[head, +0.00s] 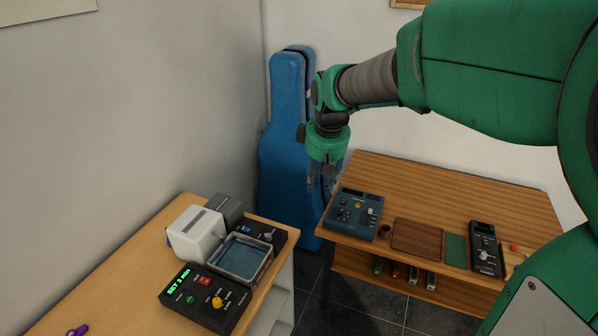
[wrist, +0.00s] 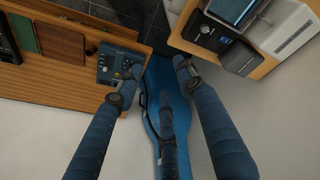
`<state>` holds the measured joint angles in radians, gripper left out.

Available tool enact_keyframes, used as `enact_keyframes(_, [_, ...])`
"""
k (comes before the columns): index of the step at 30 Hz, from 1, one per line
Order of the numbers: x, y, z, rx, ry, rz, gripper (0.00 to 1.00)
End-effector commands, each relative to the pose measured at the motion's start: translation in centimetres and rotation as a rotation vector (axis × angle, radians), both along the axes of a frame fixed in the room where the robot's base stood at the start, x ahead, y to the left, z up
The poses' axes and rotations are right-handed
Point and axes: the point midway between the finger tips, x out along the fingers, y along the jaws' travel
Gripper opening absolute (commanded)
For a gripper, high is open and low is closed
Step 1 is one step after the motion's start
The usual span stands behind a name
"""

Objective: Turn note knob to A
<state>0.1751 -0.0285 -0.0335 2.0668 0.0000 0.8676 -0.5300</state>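No label reading "note" is legible, so I cannot tell which knob is the note knob. A black handheld unit (head: 487,248) with a pale pointer knob (head: 483,255) lies on the right table. A blue control box (head: 353,214) with a yellow knob (head: 357,205) and several small dark controls sits at that table's left end; it also shows in the wrist view (wrist: 112,62). My gripper (head: 325,182) hangs left of the blue box, before the blue instrument case. In the wrist view its dark blue fingers (wrist: 152,90) are spread and empty.
A brown tray (head: 417,238) and green pad (head: 456,250) lie between the blue box and black unit. The left table holds a timer box reading "SET 3 min" (head: 205,297), a glass-topped basin (head: 243,257) and a white box (head: 195,233). A floor gap separates the tables.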

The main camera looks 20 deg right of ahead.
Motion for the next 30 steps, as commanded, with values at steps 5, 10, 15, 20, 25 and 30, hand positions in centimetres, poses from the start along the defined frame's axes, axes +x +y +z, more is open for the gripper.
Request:
enact_keyframes(5, [3.7, -2.3, -0.9, -0.011, 0.038, 0.044, 0.38])
enact_keyframes(10, [6.9, -4.5, -2.3, -0.02, 0.069, 0.09, 0.38])
enact_keyframes(15, [9.9, -6.8, -4.2, -0.026, 0.1, 0.136, 0.38])
enact_keyframes(20, [12.4, -9.0, -6.3, -0.03, 0.13, 0.179, 0.38])
enact_keyframes(25, [14.8, -11.5, -9.0, -0.031, 0.16, 0.225, 0.38])
enact_keyframes(30, [16.9, -14.0, -12.0, -0.03, 0.189, 0.272, 0.38])
